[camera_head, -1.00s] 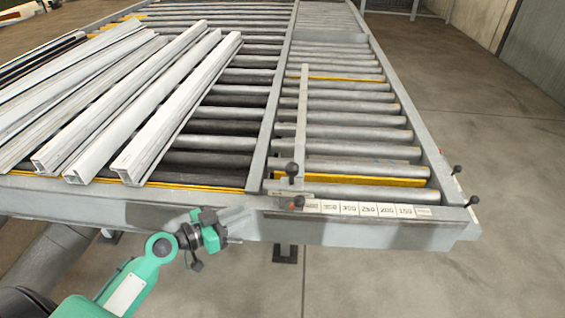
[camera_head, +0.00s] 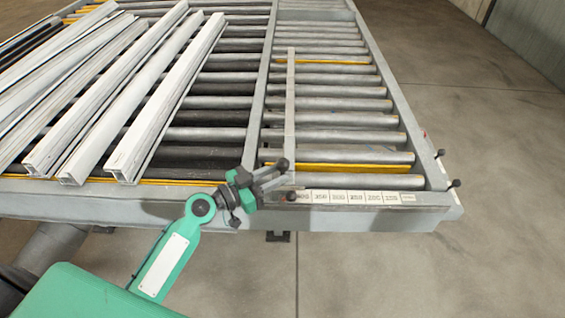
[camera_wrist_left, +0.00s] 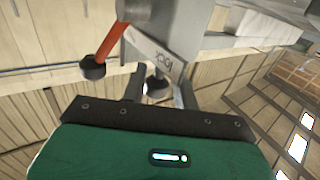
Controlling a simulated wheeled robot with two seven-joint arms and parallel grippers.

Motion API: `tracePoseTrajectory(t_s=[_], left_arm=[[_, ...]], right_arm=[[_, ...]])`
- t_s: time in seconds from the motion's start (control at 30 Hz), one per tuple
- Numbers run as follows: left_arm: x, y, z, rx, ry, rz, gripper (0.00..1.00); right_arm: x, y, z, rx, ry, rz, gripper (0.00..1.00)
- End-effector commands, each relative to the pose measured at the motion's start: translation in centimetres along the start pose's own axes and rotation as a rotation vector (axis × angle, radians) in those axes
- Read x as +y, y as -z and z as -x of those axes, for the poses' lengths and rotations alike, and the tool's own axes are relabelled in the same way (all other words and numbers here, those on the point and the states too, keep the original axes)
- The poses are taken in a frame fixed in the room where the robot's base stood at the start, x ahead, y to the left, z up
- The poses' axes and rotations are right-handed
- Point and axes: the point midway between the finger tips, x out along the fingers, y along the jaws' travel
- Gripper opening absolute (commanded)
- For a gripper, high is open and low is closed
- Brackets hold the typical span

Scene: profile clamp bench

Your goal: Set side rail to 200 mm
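The side rail (camera_head: 291,105) is a long grey bar lying across the right-hand rollers, near the left, high-number end of the white scale strip (camera_head: 355,197). A black knob (camera_head: 282,164) stands at its near end, and another dark knob (camera_head: 292,196) sits lower at the front beam. My left gripper (camera_head: 281,174) is open beside the upper knob. In the left wrist view a black knob (camera_wrist_left: 157,87) shows between the separated fingers; contact is unclear. A red lever with a black end (camera_wrist_left: 108,42) is beside a plate marked "lock" (camera_wrist_left: 172,58). My right gripper is not in view.
Several white profiles (camera_head: 165,95) lie on the rollers to the left. Black knobs (camera_head: 454,183) stick out at the conveyor's right corner. The front beam (camera_head: 400,217) runs below the gripper. The rollers right of the rail (camera_head: 350,135) are clear.

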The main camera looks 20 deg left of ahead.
Motion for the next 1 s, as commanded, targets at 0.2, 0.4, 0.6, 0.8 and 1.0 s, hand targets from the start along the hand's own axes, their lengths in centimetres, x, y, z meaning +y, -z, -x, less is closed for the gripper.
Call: tracePoseTrajectory(t_s=[0.2, 0.4, 0.6, 0.8, 1.0], left_arm=[[0.0, 0.2, -2.4, 0.001, 0.0, 0.002, 0.3], [0.0, -0.1, -2.9, -0.001, 0.0, 0.0, 0.3], [0.0, -0.1, -2.9, -0.001, 0.0, 0.0, 0.26], [0.0, -0.1, -2.9, -0.001, 0.0, 0.001, 0.0], [-0.1, -0.1, -3.0, 0.0, 0.0, 0.0, 0.0]], right_arm=[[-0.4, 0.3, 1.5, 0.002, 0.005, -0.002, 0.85], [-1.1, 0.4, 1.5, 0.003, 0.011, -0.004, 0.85], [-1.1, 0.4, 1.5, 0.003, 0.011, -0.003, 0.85], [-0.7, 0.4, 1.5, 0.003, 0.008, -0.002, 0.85], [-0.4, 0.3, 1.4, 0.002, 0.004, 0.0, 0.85]])
